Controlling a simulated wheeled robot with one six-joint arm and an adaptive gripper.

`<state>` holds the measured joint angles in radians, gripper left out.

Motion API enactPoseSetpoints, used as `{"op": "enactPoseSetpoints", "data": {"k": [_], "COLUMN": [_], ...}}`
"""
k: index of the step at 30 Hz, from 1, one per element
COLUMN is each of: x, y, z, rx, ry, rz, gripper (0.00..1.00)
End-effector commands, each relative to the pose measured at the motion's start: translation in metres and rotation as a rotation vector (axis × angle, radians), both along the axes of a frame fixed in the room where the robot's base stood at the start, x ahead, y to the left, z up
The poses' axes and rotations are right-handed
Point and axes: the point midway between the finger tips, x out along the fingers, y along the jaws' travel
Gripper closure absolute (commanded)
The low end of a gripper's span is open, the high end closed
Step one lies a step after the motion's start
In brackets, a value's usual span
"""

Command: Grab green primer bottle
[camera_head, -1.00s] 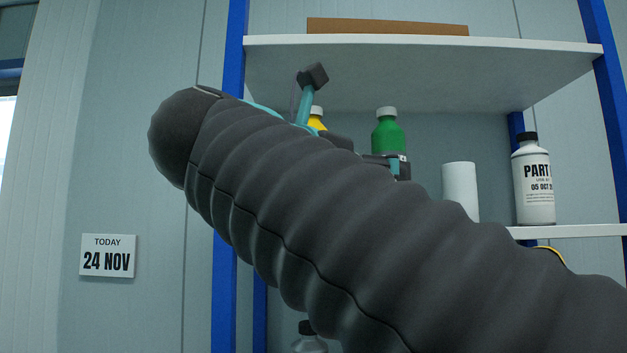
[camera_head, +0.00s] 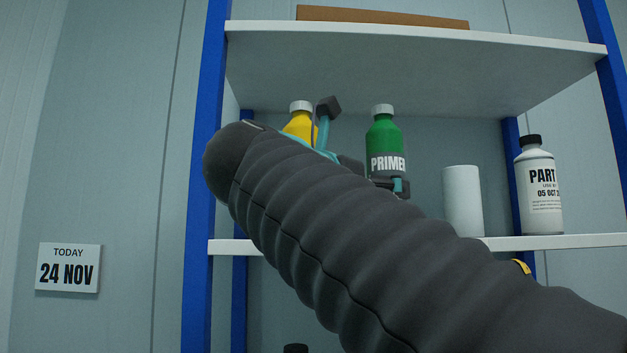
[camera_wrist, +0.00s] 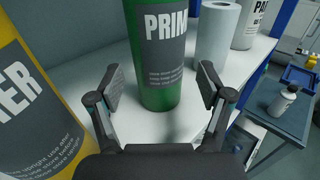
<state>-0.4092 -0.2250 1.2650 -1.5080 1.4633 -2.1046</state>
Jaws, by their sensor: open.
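The green primer bottle (camera_head: 384,140) has a white cap and a dark label reading PRIMER. It stands upright on the middle shelf; my arm hides its lower part in the head view. In the wrist view the green bottle (camera_wrist: 158,60) is straight ahead, its base on the white shelf. My gripper (camera_wrist: 160,88) is open, with one finger to each side of the bottle's lower part and nothing held. I cannot tell whether the fingertips reach past its front. In the head view my gripper (camera_head: 362,145) shows partly behind my arm.
A yellow bottle (camera_head: 300,122) stands close left of the green one, also large in the wrist view (camera_wrist: 30,110). A white cylinder (camera_head: 462,200) and a white PART bottle (camera_head: 540,190) stand to the right. The upper shelf (camera_head: 400,45) hangs above. A blue side table (camera_wrist: 275,110) is at right.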

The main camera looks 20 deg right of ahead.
Motion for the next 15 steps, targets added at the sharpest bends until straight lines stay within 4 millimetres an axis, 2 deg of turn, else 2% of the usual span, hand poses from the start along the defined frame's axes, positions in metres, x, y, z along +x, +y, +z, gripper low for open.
{"op": "enactPoseSetpoints", "data": {"k": [3, 11, 15], "x": [0.005, 0.011, 0.017], "y": [-0.010, -0.019, -0.029], "z": [0.000, -0.001, -0.006], "rx": [0.001, 0.001, 0.001], "ry": [0.001, 0.001, 0.001], "rz": [-0.004, -0.001, -0.004], "gripper": [0.21, 0.21, 0.21]}}
